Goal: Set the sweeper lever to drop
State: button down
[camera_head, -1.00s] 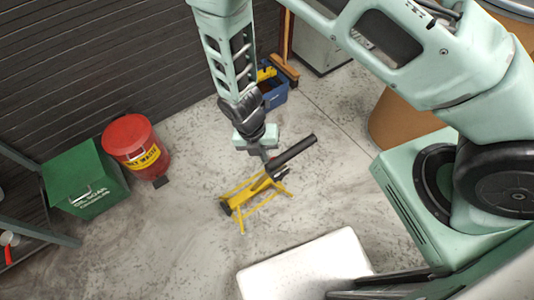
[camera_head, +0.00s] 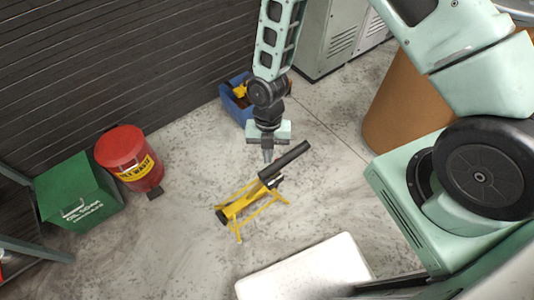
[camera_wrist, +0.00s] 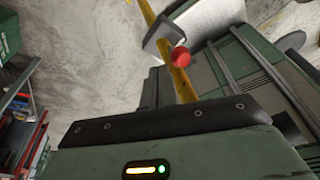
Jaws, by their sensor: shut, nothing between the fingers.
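A small red knob (camera_wrist: 180,56) shows in the wrist view by a grey plate and a yellow bar (camera_wrist: 183,85). I cannot tell for sure whether it belongs to the sweeper lever, and no drop marking is readable. In the head view a yellow stand (camera_head: 236,208) with a thick black tube (camera_head: 284,160) stands on the floor, the tube tilted up to the right. My gripper (camera_head: 268,158) points down just behind the tube in that view, shut and empty. Whether it touches anything is unclear. Its dark fingers (camera_wrist: 154,86) also show in the wrist view, below the knob.
A red waste can (camera_head: 128,150) and a green box (camera_head: 75,190) stand at left by the dark wall. A blue bin (camera_head: 236,105) is behind my gripper. A brown drum (camera_head: 400,110) is at right, a white surface (camera_head: 305,270) in front. Floor between is clear.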

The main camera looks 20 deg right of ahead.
jog(key=shift+r, duration=0.1)
jog(key=shift+r+p, duration=0.6)
jog(key=shift+r, duration=0.1)
